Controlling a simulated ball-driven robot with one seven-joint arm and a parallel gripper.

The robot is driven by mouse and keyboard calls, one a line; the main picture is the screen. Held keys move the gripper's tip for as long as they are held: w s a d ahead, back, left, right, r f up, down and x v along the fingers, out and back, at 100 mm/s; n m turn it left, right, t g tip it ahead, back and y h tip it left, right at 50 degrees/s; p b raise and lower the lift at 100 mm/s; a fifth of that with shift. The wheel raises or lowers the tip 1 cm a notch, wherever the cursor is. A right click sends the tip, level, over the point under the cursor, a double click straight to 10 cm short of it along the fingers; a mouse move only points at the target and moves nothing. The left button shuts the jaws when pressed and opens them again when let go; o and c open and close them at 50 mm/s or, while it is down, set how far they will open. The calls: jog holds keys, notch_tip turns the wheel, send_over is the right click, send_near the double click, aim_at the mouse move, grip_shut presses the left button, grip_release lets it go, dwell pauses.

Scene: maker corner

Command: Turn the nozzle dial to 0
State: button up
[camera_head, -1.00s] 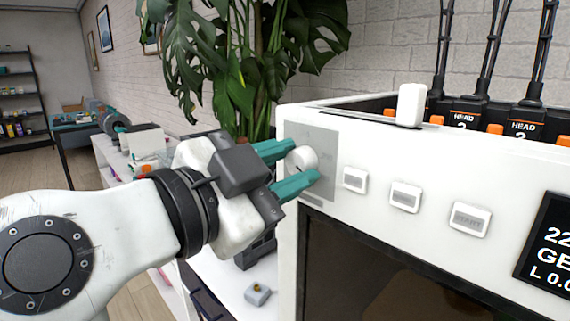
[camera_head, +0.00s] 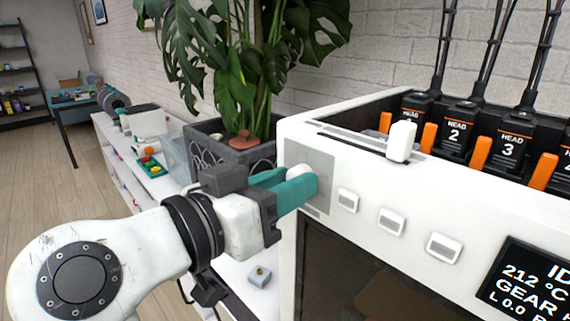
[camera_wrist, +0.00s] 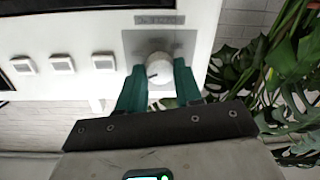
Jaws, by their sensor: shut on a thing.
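The nozzle dial (camera_head: 298,171) is a round white knob on a grey panel at the left end of the white machine's front (camera_head: 330,235). It also shows in the wrist view (camera_wrist: 159,68), with a dark pointer mark on its face. My gripper (camera_head: 298,187) has its teal fingers on both sides of the dial and is shut on it. In the wrist view one finger lies left and one right of the knob (camera_wrist: 160,82). The scale around the dial is too faint to read. The display (camera_head: 530,285) shows "212 °C" and other partly cut-off text.
Several white buttons (camera_head: 391,221) run right of the dial. A white slider knob (camera_head: 402,141) stands on the machine's top edge, before several black head units (camera_head: 455,130). A potted plant (camera_head: 240,142) stands behind my gripper. A small grey block (camera_head: 259,276) lies on the bench below.

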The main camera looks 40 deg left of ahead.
jog(key=n+h+p, duration=0.1)
jog(key=n+p, duration=1.1)
jog(key=p, duration=0.1)
jog(key=shift+a, duration=0.2)
jog(key=shift+n, duration=0.5)
jog(key=o, duration=1)
jog(key=shift+o, duration=0.2)
jog(key=s+a+b, duration=0.1)
jog(key=s+b, duration=0.1)
jog(key=s, duration=0.8)
jog(key=shift+s+a+r, duration=0.15)
jog(key=shift+s+r, duration=0.15)
jog(key=shift+s, duration=0.05)
